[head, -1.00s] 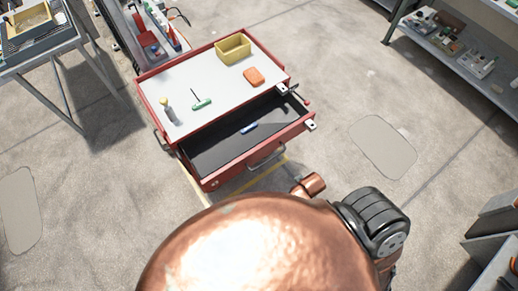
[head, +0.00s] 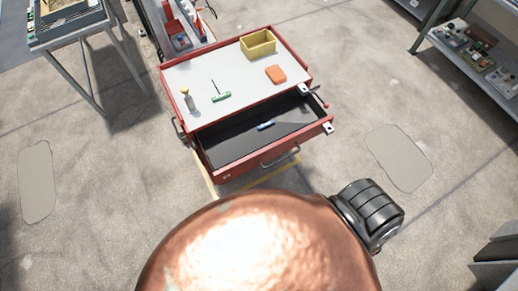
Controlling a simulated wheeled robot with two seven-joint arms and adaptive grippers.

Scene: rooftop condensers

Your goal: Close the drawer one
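A red tool cart (head: 170,92) with a pale top stands ahead of me in the head view. Its top drawer (head: 220,176) is pulled out toward me, showing a dark inside with a small blue item (head: 265,125) in it. A metal bar handle (head: 281,156) is on the drawer's front. My large copper-coloured body part covers the bottom middle of the view. Neither of my grippers is in view.
A metal table (head: 70,32) stands at upper left and shelving (head: 470,55) at upper right. Floor beside the cart is clear.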

